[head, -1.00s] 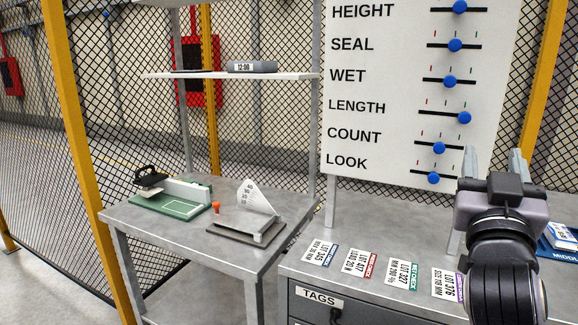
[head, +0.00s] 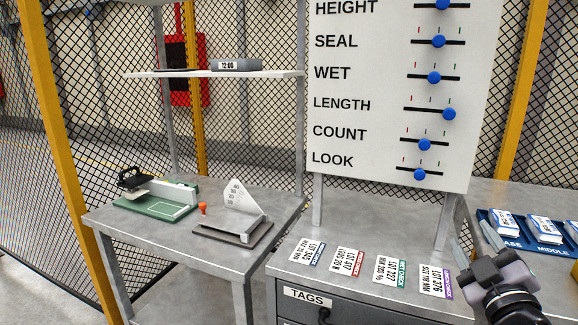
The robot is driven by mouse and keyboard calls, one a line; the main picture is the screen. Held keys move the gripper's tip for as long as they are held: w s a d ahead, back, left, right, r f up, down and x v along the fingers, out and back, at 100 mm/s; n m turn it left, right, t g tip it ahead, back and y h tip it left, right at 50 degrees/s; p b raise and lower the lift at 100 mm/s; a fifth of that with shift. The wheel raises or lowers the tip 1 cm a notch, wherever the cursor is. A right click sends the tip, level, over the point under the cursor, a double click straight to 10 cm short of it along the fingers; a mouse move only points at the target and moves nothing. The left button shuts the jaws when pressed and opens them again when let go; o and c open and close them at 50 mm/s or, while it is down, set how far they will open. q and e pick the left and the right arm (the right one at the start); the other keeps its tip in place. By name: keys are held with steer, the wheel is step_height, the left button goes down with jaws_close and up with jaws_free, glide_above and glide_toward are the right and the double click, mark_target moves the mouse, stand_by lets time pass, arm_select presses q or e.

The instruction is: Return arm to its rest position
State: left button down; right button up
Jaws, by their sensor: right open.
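My right gripper (head: 480,252) is at the lower right of the head view, over the right part of the tag bench. Its two fingers point up and away, apart from each other, with nothing between them. It is just right of the purple-edged tag (head: 435,282) and in front of the blue trays. My left gripper is not in view.
A board (head: 395,100) with blue sliders stands behind the bench (head: 350,225). Several tags lie on the bench. Blue trays (head: 540,245) hold packets at right. The left table (head: 150,235) carries a green device (head: 160,207) and a grey scale (head: 235,222).

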steer(key=s+a+f+g+y, duration=0.1)
steer(key=s+f+g, duration=0.2)
steer(key=f, duration=0.7)
steer(key=s+a+f+g+y, duration=0.1)
steer(key=s+f+g+y, duration=0.15)
steer(key=f, duration=0.75)
steer(key=s+a+f+g+y, duration=0.1)
steer(key=s+f+g, duration=0.4)
steer(key=s+f, duration=1.15)
steer(key=a+r+m+t+p, duration=0.1)
steer(key=a+r+m+p, duration=0.3)
steer(key=a, duration=0.6)
steer(key=shift+w+a+r+m, duration=0.15)
steer(key=shift+w+r+m, duration=0.1)
steer(key=shift+r+m, duration=0.35)
steer(key=shift+f+y, duration=0.2)
steer(key=shift+y, duration=0.05)
steer(key=shift+c, duration=0.8)
